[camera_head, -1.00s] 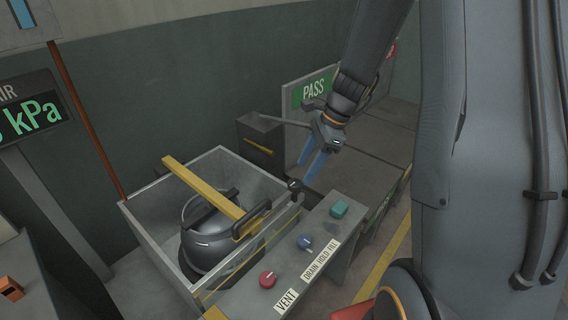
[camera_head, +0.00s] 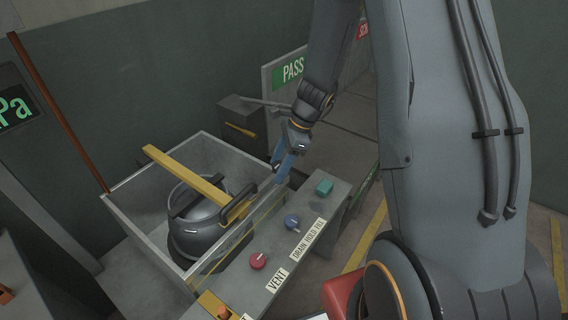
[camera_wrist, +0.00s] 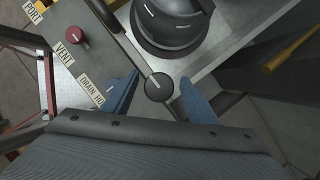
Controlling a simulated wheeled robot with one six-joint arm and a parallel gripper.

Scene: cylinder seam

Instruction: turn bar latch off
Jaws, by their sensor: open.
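A yellow bar (camera_head: 185,173) lies across the open grey tank (camera_head: 120,188), over a dark rounded cylinder (camera_head: 195,232). A black handle (camera_head: 240,203) sits at the bar's near end. I cannot tell for sure which part is the bar latch. In the wrist view, a round black knob (camera_wrist: 159,88) on a thin dark arm (camera_wrist: 124,42) lies between my blue fingertips. My gripper (camera_head: 284,167) is open at the tank's right corner, and it also shows in the wrist view (camera_wrist: 158,79). The fingers stand on either side of the knob, with gaps visible. The cylinder top (camera_wrist: 172,20) is beyond it.
A sloped grey panel in front of the tank carries a red knob (camera_head: 258,261), a blue knob (camera_head: 291,222) and a teal button (camera_head: 324,187). A dark box (camera_head: 243,118) with a yellow bar stands behind the tank. A green PASS sign (camera_head: 290,70) is at the back.

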